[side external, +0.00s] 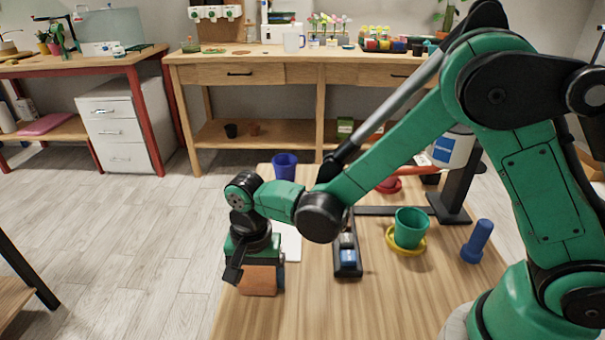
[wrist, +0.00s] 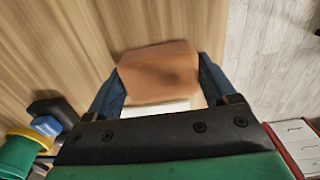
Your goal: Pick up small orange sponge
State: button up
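The small orange sponge (side external: 258,281) is at the front left part of the wooden table, directly under my gripper (side external: 260,270). In the wrist view the sponge (wrist: 157,72) fills the space between the two blue-grey fingers of my gripper (wrist: 160,80), with one finger against each side. The gripper looks shut on it.
A white sheet (side external: 291,243) lies just behind the gripper. To the right are a black tray with blue items (side external: 347,262), a green pot (side external: 409,227) on a yellow saucer (side external: 392,243) and a blue bottle-like object (side external: 477,241). A blue cup (side external: 285,166) stands at the back.

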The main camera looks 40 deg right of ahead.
aim_at(257, 275)
jog(key=shift+c, duration=0.6)
jog(key=shift+r, duration=0.1)
notch_tip(257, 275, up, 20)
